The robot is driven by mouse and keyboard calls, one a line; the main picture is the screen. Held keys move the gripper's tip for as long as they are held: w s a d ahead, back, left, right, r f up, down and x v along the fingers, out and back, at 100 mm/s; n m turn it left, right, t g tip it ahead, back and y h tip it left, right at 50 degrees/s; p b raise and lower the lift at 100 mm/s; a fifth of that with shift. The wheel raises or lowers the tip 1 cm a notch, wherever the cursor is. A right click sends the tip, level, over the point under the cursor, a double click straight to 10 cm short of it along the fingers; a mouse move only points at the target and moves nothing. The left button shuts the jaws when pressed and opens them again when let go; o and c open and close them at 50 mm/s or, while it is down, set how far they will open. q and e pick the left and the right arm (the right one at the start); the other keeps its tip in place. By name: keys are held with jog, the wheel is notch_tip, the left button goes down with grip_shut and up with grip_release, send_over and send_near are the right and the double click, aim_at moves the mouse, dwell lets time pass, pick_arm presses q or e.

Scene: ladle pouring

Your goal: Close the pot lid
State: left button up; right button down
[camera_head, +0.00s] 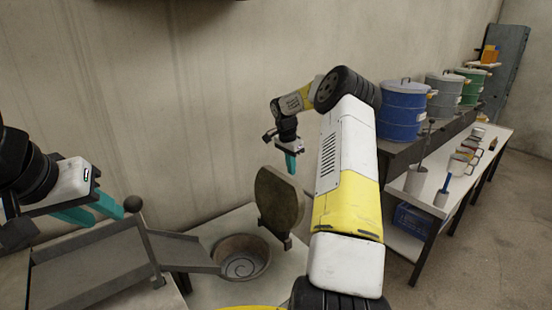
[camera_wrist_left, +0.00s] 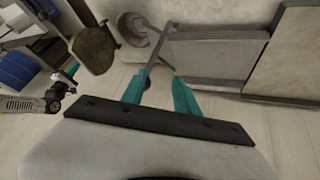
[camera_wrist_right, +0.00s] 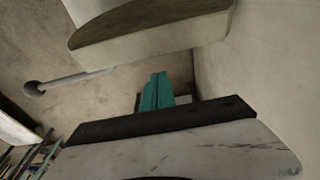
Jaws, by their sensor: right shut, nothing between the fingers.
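The pot (camera_head: 240,270) is a round bowl with a spiral inside, set in a pale counter. Its round, dark lid (camera_head: 281,203) stands tipped up on edge at the pot's right side, so the pot is uncovered. The lid (camera_wrist_left: 93,48) and the pot (camera_wrist_left: 135,30) also show in the left wrist view. My right gripper (camera_head: 291,163) is shut and empty, just above and behind the lid's top edge; in the right wrist view its fingers (camera_wrist_right: 156,92) are together below the lid (camera_wrist_right: 150,30). My left gripper (camera_head: 105,210) is open, its fingers apart (camera_wrist_left: 159,92), far left of the lid.
A sloping metal chute (camera_head: 100,262) leads to the pot from the left. A ball-ended lever (camera_head: 147,235) rises beside it, close to my left fingertips. Blue, grey and green drums (camera_head: 402,115) and a bench with ladles (camera_head: 450,165) stand right. A wall is behind.

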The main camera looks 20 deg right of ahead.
jog(key=shift+s+a+r, duration=0.15)
jog(key=shift+s+a, duration=0.1)
jog(key=shift+a, duration=0.3)
jog(key=shift+s+a+r, duration=0.1)
jog(key=shift+s+a, duration=0.1)
jog(key=shift+a, duration=0.35)
